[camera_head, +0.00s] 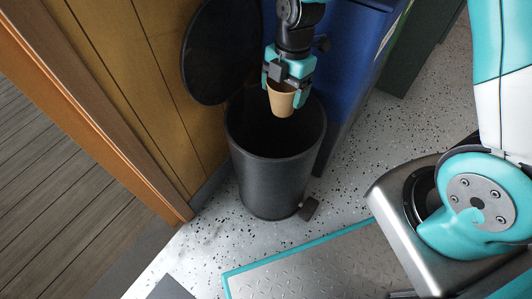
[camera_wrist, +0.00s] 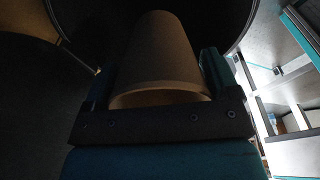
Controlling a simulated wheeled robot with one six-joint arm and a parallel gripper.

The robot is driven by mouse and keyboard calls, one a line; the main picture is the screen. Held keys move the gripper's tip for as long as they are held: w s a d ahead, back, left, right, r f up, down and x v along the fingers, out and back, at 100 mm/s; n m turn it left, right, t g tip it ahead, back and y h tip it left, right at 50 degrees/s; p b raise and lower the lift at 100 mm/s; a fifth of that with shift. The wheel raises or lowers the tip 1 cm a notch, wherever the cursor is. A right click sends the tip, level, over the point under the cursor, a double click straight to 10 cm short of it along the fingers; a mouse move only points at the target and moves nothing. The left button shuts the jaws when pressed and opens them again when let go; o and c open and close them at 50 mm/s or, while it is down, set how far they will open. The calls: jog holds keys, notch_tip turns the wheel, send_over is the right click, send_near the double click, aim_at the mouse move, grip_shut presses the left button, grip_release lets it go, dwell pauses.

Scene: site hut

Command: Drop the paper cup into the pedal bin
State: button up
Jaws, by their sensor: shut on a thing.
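The brown paper cup (camera_head: 281,99) is held in my gripper (camera_head: 287,80) over the open mouth of the black pedal bin (camera_head: 272,185). My gripper is shut on the cup, with a finger on each side of it. In the wrist view the cup (camera_wrist: 158,55) lies between the two fingers (camera_wrist: 160,95), and the dark bin opening is behind it. The bin's round lid (camera_head: 222,52) stands open at the back left. The pedal (camera_head: 309,208) shows at the bin's foot. The inside of the bin is too dark to make out.
A wooden wall (camera_head: 150,75) stands close to the left of the bin. A blue cabinet (camera_head: 348,70) stands close behind and to the right. Speckled floor (camera_head: 345,195) is clear to the right of the bin.

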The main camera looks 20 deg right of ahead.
notch_tip(320, 180, down, 6)
jog(key=b, duration=0.4)
jog(key=shift+r+b, duration=0.25)
jog(key=shift+b, duration=0.1)
jog(key=o, duration=0.8)
jog(key=shift+c, duration=0.2)
jog(key=shift+r, duration=0.15)
jog(key=r+p, duration=0.1)
jog(key=r, duration=0.1)
jog(key=r+p, duration=0.1)
jog(key=r, duration=0.2)
jog(key=d+r+p, duration=0.1)
jog(key=r+p, duration=0.1)
jog(key=shift+w+r, duration=0.15)
jog(key=shift+w, duration=0.1)
